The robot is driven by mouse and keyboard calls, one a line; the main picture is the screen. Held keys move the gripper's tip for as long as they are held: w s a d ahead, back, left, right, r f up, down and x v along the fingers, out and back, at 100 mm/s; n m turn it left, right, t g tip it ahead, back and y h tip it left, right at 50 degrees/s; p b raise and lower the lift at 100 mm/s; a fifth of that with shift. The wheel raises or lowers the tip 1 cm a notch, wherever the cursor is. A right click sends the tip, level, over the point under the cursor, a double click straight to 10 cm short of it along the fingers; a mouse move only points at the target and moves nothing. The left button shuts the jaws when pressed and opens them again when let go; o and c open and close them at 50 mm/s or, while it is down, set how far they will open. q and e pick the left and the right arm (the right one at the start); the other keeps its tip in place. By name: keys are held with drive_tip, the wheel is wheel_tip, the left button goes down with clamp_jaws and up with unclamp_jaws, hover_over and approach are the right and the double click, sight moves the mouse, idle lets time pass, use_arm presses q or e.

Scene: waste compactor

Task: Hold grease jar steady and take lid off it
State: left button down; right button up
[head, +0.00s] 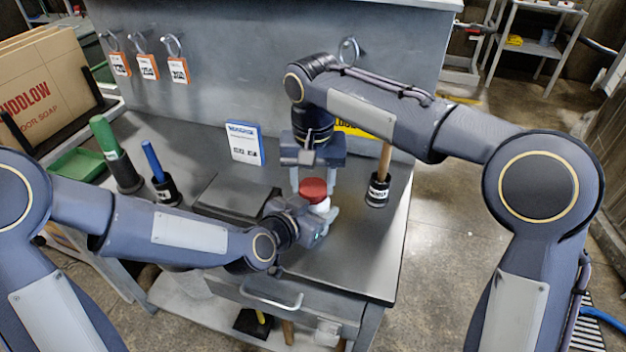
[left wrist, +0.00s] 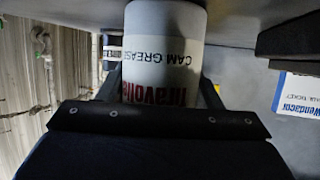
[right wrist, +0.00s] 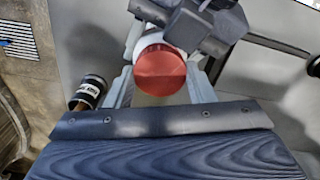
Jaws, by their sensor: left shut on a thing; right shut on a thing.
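The white grease jar (head: 322,207) stands upright above the bench top with its red lid (head: 313,188) on top. My left gripper (head: 324,219) is shut on the jar's body from the side. In the left wrist view the jar (left wrist: 160,50) sits between the fingers, its "CAM GREASE" label upside down. My right gripper (head: 320,184) points down from above and is shut on the red lid. In the right wrist view the lid (right wrist: 160,70) lies between its fingers, with part of the white jar (right wrist: 133,38) beyond. The lid's seam with the jar is mostly hidden.
A wood-handled tool stands in a black holder (head: 377,190) right of the jar. A blue-and-white card (head: 244,143) stands behind. The bench's front right is clear (head: 355,255).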

drive_tip(key=shift+n, duration=0.4)
drive_tip(key=o, duration=1.1)
drive_tip(key=shift+r, duration=0.1)
wheel_tip(320, 180, up, 4)
drive_tip(key=shift+r, duration=0.15)
drive_tip(key=shift+c, duration=0.4)
drive_tip(key=m, duration=0.1)
drive_tip(key=r+m, duration=0.1)
drive_tip(key=m, duration=0.2)
drive_tip(key=shift+r+m, duration=0.4)
drive_tip(key=r+m, duration=0.1)
drive_tip(key=m, duration=0.2)
drive_tip(key=shift+r+m, duration=0.2)
drive_tip(key=shift+m, duration=0.1)
drive_tip(key=shift+f, duration=3.85)
